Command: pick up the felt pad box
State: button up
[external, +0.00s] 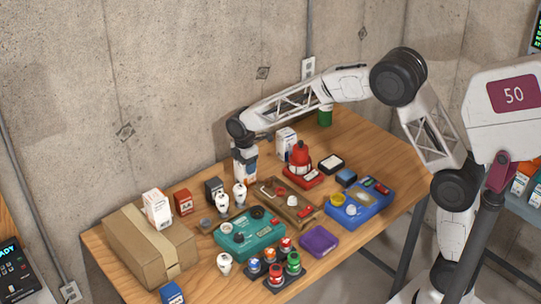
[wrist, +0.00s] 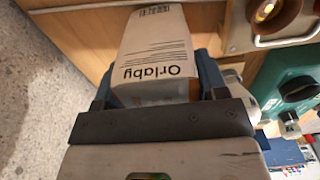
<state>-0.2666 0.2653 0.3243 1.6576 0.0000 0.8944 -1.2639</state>
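A white carton with dark print and some orange stands between the fingers of my gripper (external: 245,153); I take it for the felt pad box (external: 246,174). In the wrist view the box (wrist: 155,50) shows upside-down lettering and a barcode. My gripper (wrist: 157,85) has one blue-grey finger along each side of the box, very close to it. I cannot tell whether the fingers press on it, or whether its base rests on the wooden table (external: 345,135). Part of the box is hidden by the gripper.
A brown tray (external: 300,212) and a teal panel (external: 250,237) lie in front. Another white carton (external: 286,141) stands behind right. A cardboard box (external: 150,250) fills the left end.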

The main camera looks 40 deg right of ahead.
jog(key=c, duration=0.3)
jog(key=shift+r, duration=0.1)
jog(key=shift+r, duration=4.95)
